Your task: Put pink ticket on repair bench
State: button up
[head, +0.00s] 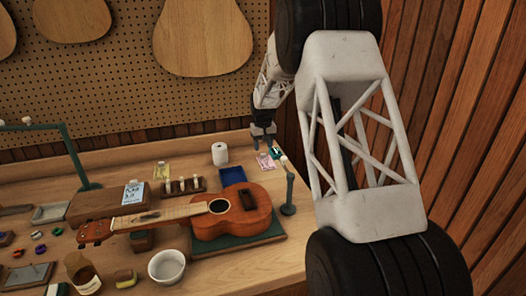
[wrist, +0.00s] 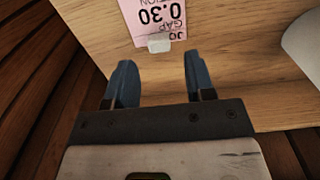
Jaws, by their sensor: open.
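The pink ticket (head: 265,161) lies at the back right of the wooden bench top (head: 115,164). In the wrist view the pink ticket (wrist: 156,14) shows printed text with "0.30", and a small pale block (wrist: 159,46) sits at its near edge. My gripper (head: 263,138) is just behind the ticket in the head view, pointing down. In the wrist view my gripper (wrist: 161,78) has its two blue fingers apart with nothing between them. The ticket and pale block lie beyond the fingertips, lined up with the gap. The ticket's far end is cut off.
A ukulele (head: 232,212) lies on a green mat. A dark post (head: 288,190) stands close to the ticket. A wooden wall (head: 475,120) is at right.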

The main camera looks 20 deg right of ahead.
notch_tip(320, 180, up, 9)
jog(key=shift+f, duration=0.15)
dwell(0.9)
jog(key=s+a+r, duration=0.3)
jog(key=s+r, duration=0.2)
jog(key=s, duration=0.5)
jog(key=s+a+r+t, duration=0.15)
jog(key=s+r, duration=0.25)
jog(key=s, duration=0.6)
jog(key=s+a+r, duration=0.3)
jog(key=s+r, duration=0.2)
jog(key=s, duration=0.4)
jog(key=s+a+f, duration=0.2)
jog(key=s, duration=1.3)
jog(key=s+a+f+t, duration=0.1)
jog(key=s+a+f, duration=0.1)
jog(key=s, duration=1.4)
jog(key=shift+f, duration=0.65)
